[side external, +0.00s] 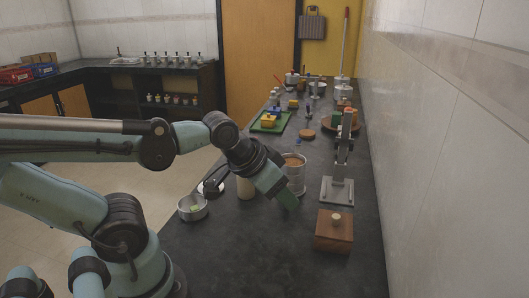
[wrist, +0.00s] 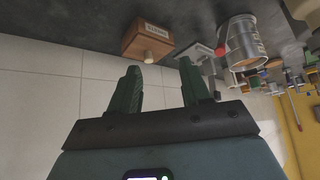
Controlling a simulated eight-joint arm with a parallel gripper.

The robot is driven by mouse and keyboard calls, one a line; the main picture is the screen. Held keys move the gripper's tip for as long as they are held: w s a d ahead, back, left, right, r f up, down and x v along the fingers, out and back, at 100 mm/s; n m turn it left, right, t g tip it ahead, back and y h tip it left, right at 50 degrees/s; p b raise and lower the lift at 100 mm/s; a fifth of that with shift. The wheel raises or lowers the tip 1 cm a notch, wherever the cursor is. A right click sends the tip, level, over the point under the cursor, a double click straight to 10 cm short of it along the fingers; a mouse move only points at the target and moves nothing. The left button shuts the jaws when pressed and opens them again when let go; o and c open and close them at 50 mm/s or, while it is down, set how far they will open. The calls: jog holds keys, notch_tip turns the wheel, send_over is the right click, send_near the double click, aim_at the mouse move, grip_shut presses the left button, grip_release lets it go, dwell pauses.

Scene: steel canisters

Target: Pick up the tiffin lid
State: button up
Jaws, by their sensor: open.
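A shiny round metal piece (side external: 208,188), which may be the tiffin lid, lies on the dark counter near its left edge. My arm partly hides it. A shallow steel bowl (side external: 193,213) with something yellow-green inside sits just in front of it. My gripper (side external: 289,202) is over the counter, right of both and apart from them. In the wrist view my gripper (wrist: 160,70) has its green fingers spread with nothing between them. Neither the bowl nor a lid can be made out there.
A grey metal stand (side external: 338,190) and a wooden box (side external: 333,238) with a knob are to the right, near the tiled wall (side external: 440,150). The front counter is clear.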

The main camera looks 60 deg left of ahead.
jog(key=o, duration=1)
jog(key=w+a+r+g+y, duration=0.15)
jog(key=a+g, duration=0.25)
jog(key=a, duration=1.1)
jog(key=s+a+f+g+h, duration=0.1)
jog(key=s+a+f+g, duration=0.15)
jog(key=a, duration=0.55)
jog(key=s+a+f+g+h, duration=0.1)
jog(key=s+a+f, duration=0.1)
jog(key=s+a, duration=0.35)
jog(key=shift+y, duration=0.25)
jog(key=f, duration=0.1)
jog(key=w+a+f, duration=0.1)
jog(key=f, duration=0.1)
jog(key=w+f, duration=0.1)
jog(key=f, duration=0.1)
jog(key=shift+a+f, duration=0.2)
jog(key=shift+a, duration=0.05)
jog(key=shift+s+a+f, duration=0.1)
jog(key=shift+f, duration=1.25)
jog(key=shift+s+a+f, duration=0.1)
jog(key=shift+f, duration=1.2)
